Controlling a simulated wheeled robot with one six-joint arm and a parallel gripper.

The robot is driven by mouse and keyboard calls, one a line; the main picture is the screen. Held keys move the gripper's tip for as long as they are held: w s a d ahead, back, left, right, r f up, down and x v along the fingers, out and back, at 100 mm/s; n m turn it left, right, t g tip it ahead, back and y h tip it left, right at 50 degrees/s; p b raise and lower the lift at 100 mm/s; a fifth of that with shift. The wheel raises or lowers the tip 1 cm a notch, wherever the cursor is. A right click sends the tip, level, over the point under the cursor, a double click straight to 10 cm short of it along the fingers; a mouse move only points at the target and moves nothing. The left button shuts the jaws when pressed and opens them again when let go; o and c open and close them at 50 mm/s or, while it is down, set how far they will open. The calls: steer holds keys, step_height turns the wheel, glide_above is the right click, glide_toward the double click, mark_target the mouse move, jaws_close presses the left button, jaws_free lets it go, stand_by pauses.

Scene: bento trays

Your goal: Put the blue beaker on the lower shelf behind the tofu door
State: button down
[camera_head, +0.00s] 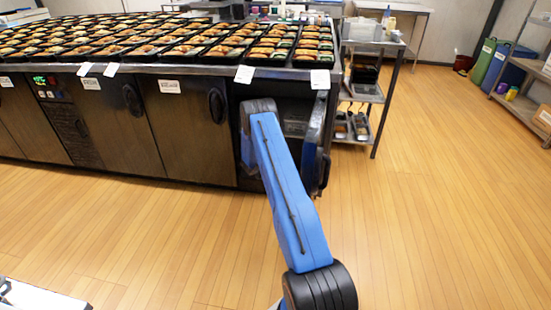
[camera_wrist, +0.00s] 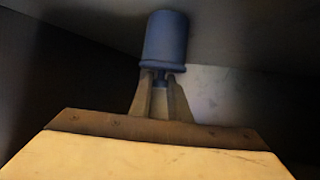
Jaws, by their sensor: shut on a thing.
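The blue beaker (camera_wrist: 166,40) shows in the wrist view, at the tips of my gripper (camera_wrist: 162,82). My gripper is shut on it at its rimmed end. Dark surfaces surround it, with a paler patch to the right. I cannot tell whether the beaker touches a shelf. In the head view, my blue arm reaches into an open compartment at the right end of the counter, and my gripper and the beaker are hidden there. The compartment's door (camera_head: 317,135) stands open, swung out towards me. Its label cannot be read. The shelves inside are mostly hidden by my arm.
Many black bento trays (camera_head: 185,50) cover the counter top. Closed cabinet doors (camera_head: 190,130) line its front to the left. A metal trolley (camera_head: 366,92) with bins stands just right of the open door. The wooden floor (camera_head: 440,210) is clear in front and to the right.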

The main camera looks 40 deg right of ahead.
steer(key=c, duration=1.7)
jaws_free()
steer(key=shift+f, duration=0.1)
steer(key=shift+o, duration=0.2)
steer(key=v, duration=1.2)
